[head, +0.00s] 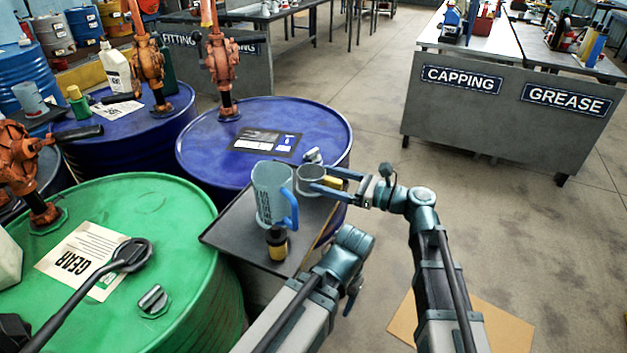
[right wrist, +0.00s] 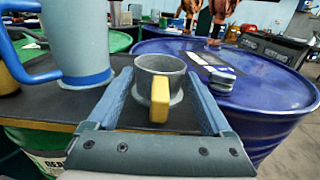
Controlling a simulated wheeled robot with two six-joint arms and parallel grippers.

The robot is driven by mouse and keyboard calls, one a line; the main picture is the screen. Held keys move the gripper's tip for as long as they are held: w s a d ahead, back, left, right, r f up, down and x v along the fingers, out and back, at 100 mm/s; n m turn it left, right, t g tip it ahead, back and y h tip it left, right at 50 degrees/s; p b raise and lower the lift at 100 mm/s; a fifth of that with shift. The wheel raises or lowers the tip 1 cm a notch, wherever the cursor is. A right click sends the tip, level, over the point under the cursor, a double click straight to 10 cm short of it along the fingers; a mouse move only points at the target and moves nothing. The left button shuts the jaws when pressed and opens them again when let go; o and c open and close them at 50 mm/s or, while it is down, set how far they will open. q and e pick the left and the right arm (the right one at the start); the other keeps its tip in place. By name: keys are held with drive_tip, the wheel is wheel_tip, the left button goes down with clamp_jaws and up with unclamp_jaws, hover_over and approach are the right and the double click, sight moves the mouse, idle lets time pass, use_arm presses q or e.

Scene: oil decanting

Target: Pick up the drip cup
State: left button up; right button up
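The drip cup (head: 309,174) is a small grey cup with a yellow handle. It stands upright at the far right part of the dark tray (head: 240,240), right of the jug. My right gripper (head: 312,181) reaches in from the right, low at the cup. In the right wrist view, the drip cup (right wrist: 160,67) sits between the two blue fingers of my right gripper (right wrist: 160,78), its handle facing the palm. The fingers are apart, with visible gaps beside the cup. My left arm shows at the bottom middle, but its fingers do not show.
A tall grey-blue jug (head: 268,192) with a blue handle stands close left of the cup. A small black and yellow jar (head: 277,243) is near the tray's front. A blue drum (head: 215,150) stands behind, a green drum (head: 180,215) to the left. Floor on the right is open.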

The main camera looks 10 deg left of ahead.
sight(329, 178)
drive_tip(key=c, duration=1.1)
drive_tip(key=shift+c, duration=0.2)
wheel_tip(329, 178, up, 16)
drive_tip(key=p, duration=1.6)
